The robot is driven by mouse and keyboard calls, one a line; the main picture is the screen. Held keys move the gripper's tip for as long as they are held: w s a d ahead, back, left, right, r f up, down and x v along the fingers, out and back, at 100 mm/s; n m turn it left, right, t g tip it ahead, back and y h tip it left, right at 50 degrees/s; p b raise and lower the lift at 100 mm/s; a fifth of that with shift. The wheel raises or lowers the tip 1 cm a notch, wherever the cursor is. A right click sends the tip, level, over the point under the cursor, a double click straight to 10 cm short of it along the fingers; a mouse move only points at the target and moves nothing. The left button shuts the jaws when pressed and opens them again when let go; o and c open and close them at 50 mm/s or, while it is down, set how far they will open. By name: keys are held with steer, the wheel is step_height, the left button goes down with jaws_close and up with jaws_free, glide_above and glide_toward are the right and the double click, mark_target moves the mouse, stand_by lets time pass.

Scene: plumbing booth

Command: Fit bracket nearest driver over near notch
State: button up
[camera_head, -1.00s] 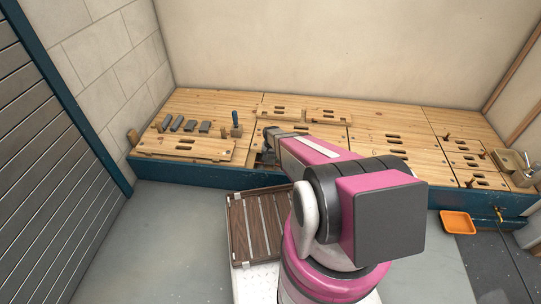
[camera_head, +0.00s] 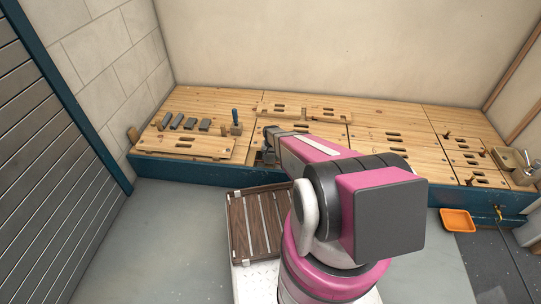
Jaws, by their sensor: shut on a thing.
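Several dark grey brackets lie in a row on the left board. The one nearest the driver in that row is the rightmost bracket (camera_head: 204,125). My gripper (camera_head: 265,147) is at the bench's front part, right of the driver, seen small and partly covered by my own arm. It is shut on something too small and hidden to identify. Dark slots show in the left board (camera_head: 205,151); I cannot tell which is the near notch.
The wooden bench (camera_head: 372,118) runs along the back wall, with several slotted boards. Below the gripper is a dark recess at the bench front. An orange tray (camera_head: 457,220) is on the floor at right. A slatted brown panel (camera_head: 238,228) lies near my base.

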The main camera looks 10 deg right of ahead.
steer(key=shift+f, duration=0.65)
steer(key=shift+f, duration=0.65)
steer(key=shift+w+f, duration=0.1)
steer(key=shift+f, duration=0.05)
steer(key=shift+w+f, duration=0.1)
steer(key=shift+w, duration=0.1)
steer(key=shift+f, duration=0.45)
steer(key=o, duration=0.9)
steer(key=shift+c, duration=0.2)
steer(key=shift+o, duration=1.1)
steer(key=r, duration=1.3)
steer(key=shift+s+r, duration=0.35)
steer(key=shift+s, duration=0.05)
step_height(320, 180, up, 14)
steer(key=n, duration=0.2)
glide_above(270, 158)
steer(key=s, duration=0.8)
steer(key=s+r+n, duration=0.1)
steer(key=s+r, duration=1.1)
steer(key=r, duration=0.1)
steer(key=shift+s+n, duration=0.3)
steer(key=shift+s, duration=0.05)
